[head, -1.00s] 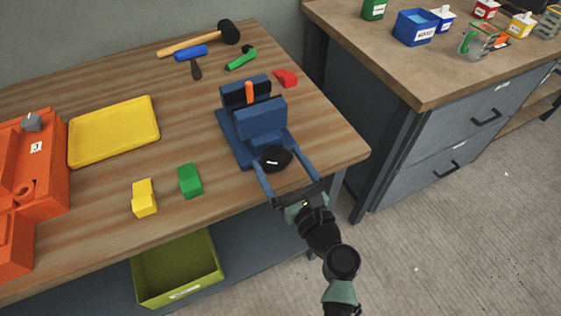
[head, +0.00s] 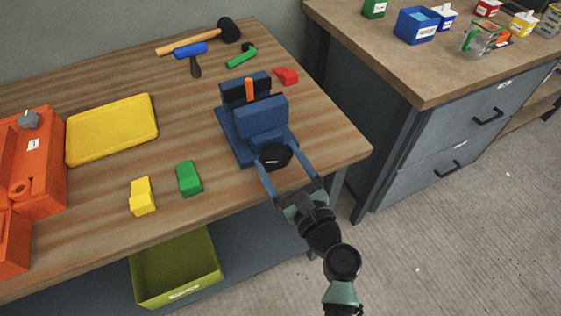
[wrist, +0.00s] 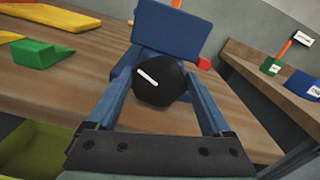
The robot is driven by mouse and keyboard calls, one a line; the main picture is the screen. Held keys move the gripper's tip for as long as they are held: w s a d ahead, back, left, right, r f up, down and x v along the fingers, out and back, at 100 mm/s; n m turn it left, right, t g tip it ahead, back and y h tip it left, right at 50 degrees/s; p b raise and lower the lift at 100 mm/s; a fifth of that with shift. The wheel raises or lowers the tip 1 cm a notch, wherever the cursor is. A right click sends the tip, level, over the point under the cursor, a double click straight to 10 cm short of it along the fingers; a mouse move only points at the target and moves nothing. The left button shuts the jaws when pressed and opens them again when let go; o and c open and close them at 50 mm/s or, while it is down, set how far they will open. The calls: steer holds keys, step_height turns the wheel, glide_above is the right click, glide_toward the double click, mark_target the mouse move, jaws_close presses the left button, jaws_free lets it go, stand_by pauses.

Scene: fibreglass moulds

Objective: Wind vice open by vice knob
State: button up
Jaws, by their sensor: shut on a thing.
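The blue vice (head: 262,118) stands on the wooden workbench near its right end, and an orange piece (head: 249,90) sits upright between its jaws. The black vice knob (head: 274,156) faces the bench's front edge and has a white mark on its face. In the wrist view the knob (wrist: 161,84) is in the middle, its white mark slanting down to the right. My gripper (head: 276,163) has its two blue fingers on either side of the knob and is shut on it. The finger contact shows in the wrist view (wrist: 160,92). The vice screw behind the knob is hidden.
A green block (head: 189,178) and a yellow block (head: 142,196) lie left of the vice. A yellow tray (head: 112,128), an orange mould (head: 36,160), hammers (head: 228,30) and a red piece (head: 287,76) are also on the bench. A cabinet (head: 430,150) stands to the right.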

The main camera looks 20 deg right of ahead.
steer(key=n+b, duration=0.1)
steer(key=n, duration=0.2)
steer(key=shift+a+f+b, duration=0.15)
steer(key=shift+f+b, duration=0.05)
steer(key=shift+b, duration=0.15)
steer(key=shift+n+b, duration=0.8)
steer(key=shift+n, duration=1.1)
steer(key=o, duration=1.1)
steer(key=shift+o, duration=0.2)
steer(key=shift+r, duration=0.1)
